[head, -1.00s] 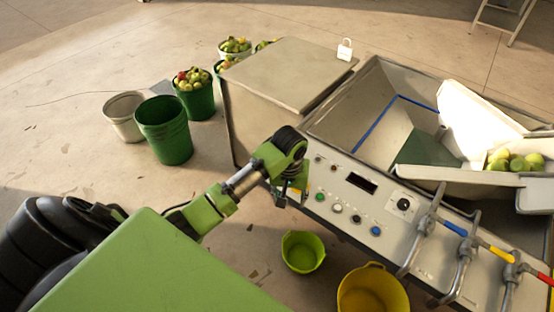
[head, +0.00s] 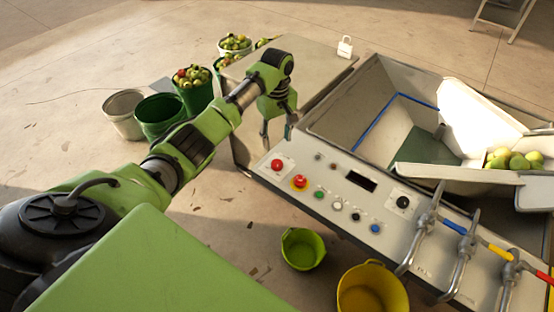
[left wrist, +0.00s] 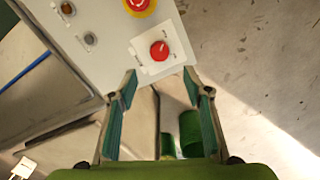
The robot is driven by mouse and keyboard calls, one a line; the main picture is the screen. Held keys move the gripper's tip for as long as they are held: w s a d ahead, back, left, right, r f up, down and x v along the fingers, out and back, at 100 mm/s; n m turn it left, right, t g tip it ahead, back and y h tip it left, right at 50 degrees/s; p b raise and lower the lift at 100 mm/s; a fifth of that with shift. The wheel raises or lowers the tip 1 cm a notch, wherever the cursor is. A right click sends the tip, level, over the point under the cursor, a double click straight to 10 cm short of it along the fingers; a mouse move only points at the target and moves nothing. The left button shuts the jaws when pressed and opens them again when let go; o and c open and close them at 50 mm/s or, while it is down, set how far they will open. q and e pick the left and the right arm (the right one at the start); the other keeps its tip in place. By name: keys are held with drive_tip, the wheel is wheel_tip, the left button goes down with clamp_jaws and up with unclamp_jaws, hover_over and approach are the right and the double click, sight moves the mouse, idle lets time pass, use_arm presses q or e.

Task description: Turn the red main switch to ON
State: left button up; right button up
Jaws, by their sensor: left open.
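The red main switch (head: 277,165) is a round red knob at the left end of the grey control panel. In the left wrist view, the red knob (left wrist: 160,51) sits on a white square plate; I cannot read its position. My left gripper (head: 277,138) is open and empty, pointing down just above and behind the switch in the head view. In the left wrist view, the open fingers (left wrist: 160,80) are apart, with the knob showing beyond the tips, between their lines. They do not appear to touch it. My right gripper is in neither view.
A red button with a yellow ring (head: 299,182) is close beside the switch. Smaller buttons, a dark display (head: 361,182) and a black knob (head: 403,202) follow along the panel. A box (head: 300,70) stands behind my gripper. Buckets (head: 303,249) stand on the floor in front.

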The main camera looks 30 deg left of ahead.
sight(277, 162)
use_arm(q)
wheel_tip(277, 162, down, 11)
idle(0.3)
drive_tip(key=c, duration=1.1)
